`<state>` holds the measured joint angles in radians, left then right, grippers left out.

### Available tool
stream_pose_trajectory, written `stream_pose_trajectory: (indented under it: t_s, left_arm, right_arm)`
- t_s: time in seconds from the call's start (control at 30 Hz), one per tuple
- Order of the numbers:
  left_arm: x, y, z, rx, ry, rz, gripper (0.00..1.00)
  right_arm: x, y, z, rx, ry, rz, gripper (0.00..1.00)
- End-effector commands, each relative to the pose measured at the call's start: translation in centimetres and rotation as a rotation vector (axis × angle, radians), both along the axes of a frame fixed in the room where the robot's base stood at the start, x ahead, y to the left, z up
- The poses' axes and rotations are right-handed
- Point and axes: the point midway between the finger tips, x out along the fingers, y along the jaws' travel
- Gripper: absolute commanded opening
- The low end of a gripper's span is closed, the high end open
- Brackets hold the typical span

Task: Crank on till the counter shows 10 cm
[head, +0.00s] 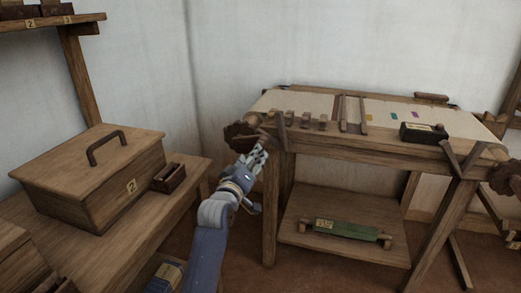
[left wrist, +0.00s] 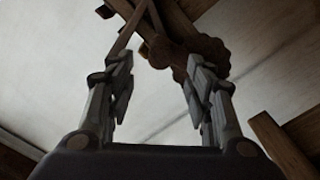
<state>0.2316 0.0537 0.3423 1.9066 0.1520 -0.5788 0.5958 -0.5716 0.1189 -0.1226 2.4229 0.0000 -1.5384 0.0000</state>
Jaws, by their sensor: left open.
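The wooden loom (head: 370,148) stands at the right with pale cloth on top. A dark brown toothed wheel (head: 241,136) sits at its left end, with a small round knob (head: 254,119) beside it. My left gripper (head: 257,158) is just below and right of this wheel, open and empty. In the left wrist view the wheel (left wrist: 208,55) and wooden bars lie beyond the open fingers (left wrist: 158,85). I cannot tell whether a finger touches them. No counter reading is legible; a dark box with a pale top (head: 423,132) sits on the loom. My right gripper is out of view.
A lidded wooden chest (head: 95,180) and a small open box (head: 169,177) stand on a bench at left. The loom's lower shelf (head: 345,248) holds a green roller (head: 345,229). Another toothed wheel (head: 507,178) is at the loom's right end.

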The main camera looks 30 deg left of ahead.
Motion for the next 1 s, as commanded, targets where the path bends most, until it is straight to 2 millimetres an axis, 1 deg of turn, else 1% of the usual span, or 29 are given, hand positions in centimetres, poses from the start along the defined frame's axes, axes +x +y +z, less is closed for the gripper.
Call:
stream_pose_trajectory:
  t_s: [0.07, 0.2, 0.4, 0.5, 0.7, 1.0]
  left_arm:
    - [1.3, 0.4, 0.1, 0.002, -0.002, 0.0, 0.48]
    - [3.7, 1.0, 0.0, 0.001, -0.001, 0.0, 0.48]
    - [6.6, 1.8, -0.1, 0.002, 0.001, 0.001, 0.48]
    - [7.6, 2.1, 0.0, 0.002, 0.0, 0.001, 0.48]
    - [8.7, 2.3, 0.0, 0.003, 0.001, 0.001, 0.48]
    - [8.8, 2.3, 0.0, 0.003, 0.001, 0.001, 0.48]
  right_arm:
    - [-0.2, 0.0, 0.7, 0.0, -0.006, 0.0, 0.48]
    - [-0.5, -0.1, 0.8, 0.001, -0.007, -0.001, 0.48]
    - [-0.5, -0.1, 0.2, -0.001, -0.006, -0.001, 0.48]
    - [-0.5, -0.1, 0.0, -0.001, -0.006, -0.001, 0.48]
    - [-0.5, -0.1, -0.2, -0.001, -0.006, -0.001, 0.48]
    - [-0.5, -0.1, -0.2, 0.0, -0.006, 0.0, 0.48]
